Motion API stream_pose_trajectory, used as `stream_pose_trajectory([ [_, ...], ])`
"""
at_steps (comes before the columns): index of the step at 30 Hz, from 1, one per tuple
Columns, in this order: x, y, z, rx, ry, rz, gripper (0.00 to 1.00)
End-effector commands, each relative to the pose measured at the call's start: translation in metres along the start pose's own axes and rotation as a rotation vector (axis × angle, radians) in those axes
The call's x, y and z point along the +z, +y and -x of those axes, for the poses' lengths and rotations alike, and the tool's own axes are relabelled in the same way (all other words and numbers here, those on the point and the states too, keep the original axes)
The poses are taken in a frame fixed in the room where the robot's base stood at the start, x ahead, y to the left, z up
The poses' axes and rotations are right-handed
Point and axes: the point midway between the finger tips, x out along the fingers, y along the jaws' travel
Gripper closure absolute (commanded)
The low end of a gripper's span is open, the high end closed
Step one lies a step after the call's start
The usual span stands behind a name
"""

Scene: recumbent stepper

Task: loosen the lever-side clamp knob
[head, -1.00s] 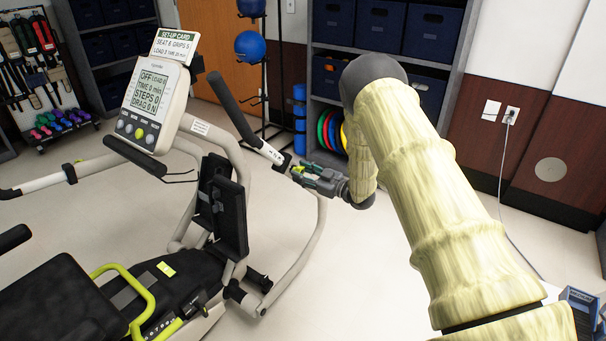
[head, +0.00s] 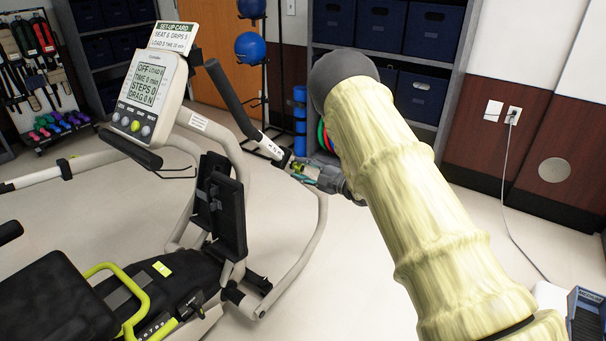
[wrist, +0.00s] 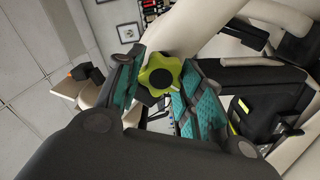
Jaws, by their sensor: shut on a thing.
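The yellow-green lobed clamp knob (wrist: 160,75) with a dark centre sits on the pale tube of the stepper in the wrist view. In the head view it is a small yellow-green spot (head: 297,168) at the collar below the right handle lever (head: 232,100). My gripper (wrist: 158,90) has its two teal-padded fingers on either side of the knob and is shut on it. In the head view my gripper (head: 306,174) reaches the collar from the right, and its fingers partly hide the knob. The knob's threaded part is hidden.
The console (head: 146,100) with its set-up card (head: 173,37) stands left of the lever. A curved pale frame tube (head: 305,250) runs down below my gripper. Shelves with dark bins (head: 420,95) stand behind. The floor (head: 350,280) below my arm is clear.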

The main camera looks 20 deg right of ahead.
Motion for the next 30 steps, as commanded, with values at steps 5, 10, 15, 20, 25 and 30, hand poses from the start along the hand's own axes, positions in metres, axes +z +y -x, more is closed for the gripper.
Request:
stream_pose_trajectory([
  [5,0.0012,-0.0035,0.0002,-0.002,0.000,0.136,0.86],
  [10,0.0011,-0.0032,0.0004,-0.002,-0.001,0.236,0.86],
  [15,0.0010,-0.0027,0.0008,-0.001,-0.001,0.301,0.86],
  [20,0.0006,-0.0023,0.0008,-0.002,-0.001,0.334,0.86],
  [25,0.0005,-0.0021,0.0008,-0.002,-0.001,0.343,0.86],
  [30,0.0005,-0.0022,0.0008,-0.002,-0.001,0.343,0.86],
])
